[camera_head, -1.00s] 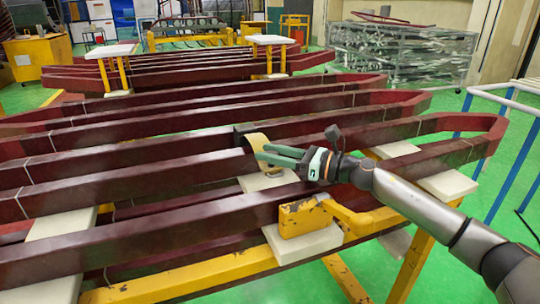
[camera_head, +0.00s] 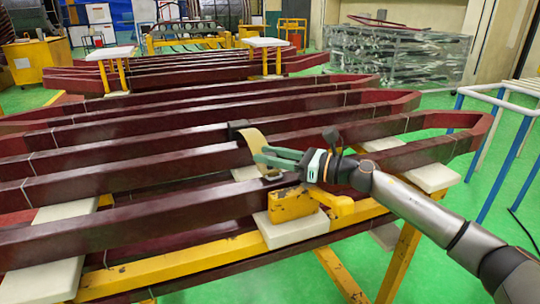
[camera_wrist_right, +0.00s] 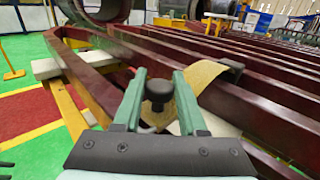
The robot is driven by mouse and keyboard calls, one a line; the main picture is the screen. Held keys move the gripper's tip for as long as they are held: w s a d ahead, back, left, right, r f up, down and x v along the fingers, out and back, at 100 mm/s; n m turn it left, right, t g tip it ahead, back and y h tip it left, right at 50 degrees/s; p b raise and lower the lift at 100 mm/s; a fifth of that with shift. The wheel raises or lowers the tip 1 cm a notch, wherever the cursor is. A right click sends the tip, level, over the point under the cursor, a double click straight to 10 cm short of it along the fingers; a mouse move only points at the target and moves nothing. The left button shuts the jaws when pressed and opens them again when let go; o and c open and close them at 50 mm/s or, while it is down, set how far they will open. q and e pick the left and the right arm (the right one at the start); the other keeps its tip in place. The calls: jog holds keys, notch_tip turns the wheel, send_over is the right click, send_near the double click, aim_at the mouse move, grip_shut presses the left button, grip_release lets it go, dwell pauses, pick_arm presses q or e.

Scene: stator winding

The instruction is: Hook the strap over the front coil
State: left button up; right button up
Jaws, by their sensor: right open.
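The tan strap (camera_head: 252,143) curves over the dark red coil bars, with a black end piece (camera_head: 237,128) on a bar behind. Its lower part passes behind my right gripper (camera_head: 262,155). The front coil (camera_head: 120,222) is the nearest dark red bar, running across the lower left. My right gripper is open, its green fingers pointing left beside the strap, above the coil bars. In the right wrist view the fingers (camera_wrist_right: 160,74) stand apart, with the strap (camera_wrist_right: 202,76) just right of them. A dark round knob (camera_wrist_right: 158,90) shows between them. My left gripper is not in view.
A yellow bracket (camera_head: 292,204) and pale pad (camera_head: 285,230) sit by the front coil on a yellow frame (camera_head: 170,270). More coil bars lie behind. A blue and white rail (camera_head: 510,95) stands at the right, with free green floor around it.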

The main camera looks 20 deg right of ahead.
jog(key=o, duration=0.4)
jog(key=shift+o, duration=0.2)
jog(key=shift+s+d+f, duration=0.2)
jog(key=shift+s+d, duration=0.15)
jog(key=shift+d, duration=0.05)
jog(key=b+v, duration=0.4)
jog(key=v, duration=0.4)
jog(key=shift+s+d+f, duration=0.1)
jog(key=shift+s, duration=0.05)
jog(key=shift+b+v, duration=0.55)
jog(key=shift+v, duration=0.45)
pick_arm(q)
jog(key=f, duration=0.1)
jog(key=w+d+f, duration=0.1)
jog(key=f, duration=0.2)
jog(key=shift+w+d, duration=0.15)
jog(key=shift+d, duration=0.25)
pick_arm(e)
jog(key=shift+s+d+r, duration=0.35)
jog(key=shift+s, duration=0.05)
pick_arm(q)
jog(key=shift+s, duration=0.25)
pick_arm(e)
jog(key=shift+d, duration=0.1)
